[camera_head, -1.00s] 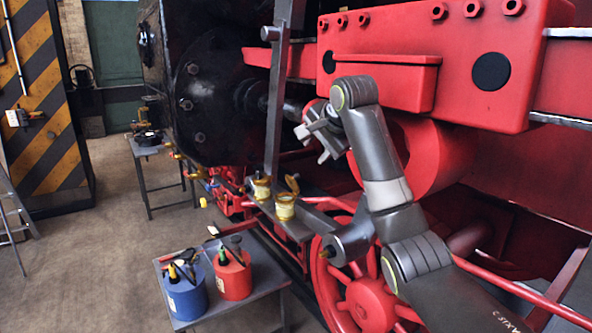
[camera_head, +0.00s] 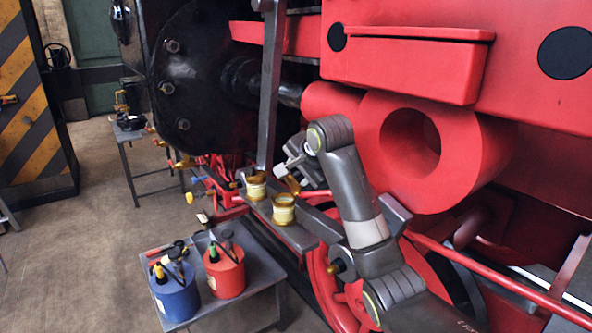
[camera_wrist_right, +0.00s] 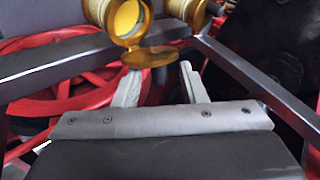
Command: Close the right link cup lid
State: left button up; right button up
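The right link cup (camera_head: 284,211) is a pale yellow cup with a gold rim, standing on a grey bar. Its gold lid (camera_head: 292,185) stands open at the hinge, and in the right wrist view the lid (camera_wrist_right: 150,57) juts out from the open cup (camera_wrist_right: 122,20) toward my fingers. The left link cup (camera_head: 256,188) stands beside it; how its lid stands is unclear. My right gripper (camera_head: 281,171) is just above and behind the right cup. In the wrist view its fingers (camera_wrist_right: 160,85) are apart and empty, with the lid just beyond them. My left gripper is out of view.
A grey link rod (camera_head: 271,90) rises behind the cups. The red frame (camera_head: 420,65) and ring (camera_head: 425,150) stand close right of my arm. A small table (camera_head: 245,308) with blue (camera_head: 175,298) and red (camera_head: 225,275) oil cans stands below left.

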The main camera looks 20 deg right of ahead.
jog(key=shift+s+r, duration=0.1)
jog(key=shift+s, duration=0.1)
jog(key=shift+c, duration=1.8)
jog(key=c, duration=0.5)
grip_shut()
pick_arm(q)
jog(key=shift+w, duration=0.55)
